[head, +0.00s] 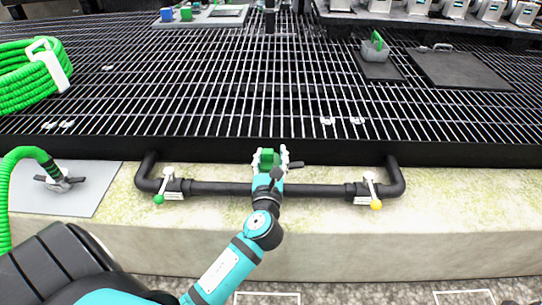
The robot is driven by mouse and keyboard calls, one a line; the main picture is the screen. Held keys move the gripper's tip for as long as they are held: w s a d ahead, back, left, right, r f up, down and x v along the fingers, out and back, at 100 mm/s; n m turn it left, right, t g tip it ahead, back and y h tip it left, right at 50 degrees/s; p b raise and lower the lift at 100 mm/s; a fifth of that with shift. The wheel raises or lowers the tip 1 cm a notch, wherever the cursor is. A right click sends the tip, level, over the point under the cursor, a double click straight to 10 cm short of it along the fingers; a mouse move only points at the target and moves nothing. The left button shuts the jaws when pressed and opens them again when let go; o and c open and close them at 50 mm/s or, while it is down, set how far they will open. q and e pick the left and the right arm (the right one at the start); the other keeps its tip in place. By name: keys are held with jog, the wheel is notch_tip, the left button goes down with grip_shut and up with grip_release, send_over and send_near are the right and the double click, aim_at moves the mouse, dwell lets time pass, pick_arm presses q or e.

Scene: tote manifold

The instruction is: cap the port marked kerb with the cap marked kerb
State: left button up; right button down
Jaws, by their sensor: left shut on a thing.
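My left gripper (269,161) is shut on a small green piece, likely a cap (267,155), at the middle of the black pipe manifold (220,188). No marking can be read on the piece. The gripper and arm cover the middle of the pipe, so I cannot tell whether the piece touches a port there. The pipe has a green-tipped valve lever (161,193) on the left and a yellow-tipped valve lever (374,198) on the right. Pale tags sit by both valves, too small to read. A blue block (167,15) and a green block (186,14) stand on a far tray. My right gripper is out of view.
A pale concrete ledge (450,210) carries the pipe, below the dark grating (220,90). A coiled green hose (25,85) lies at left, with a hose end (60,180) on a grey plate (85,195). Dark plates (455,68) lie at the back right.

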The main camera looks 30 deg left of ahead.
pick_arm(q)
jog(key=o, duration=1.4)
jog(key=v, duration=1.2)
jog(key=shift+r, duration=0.1)
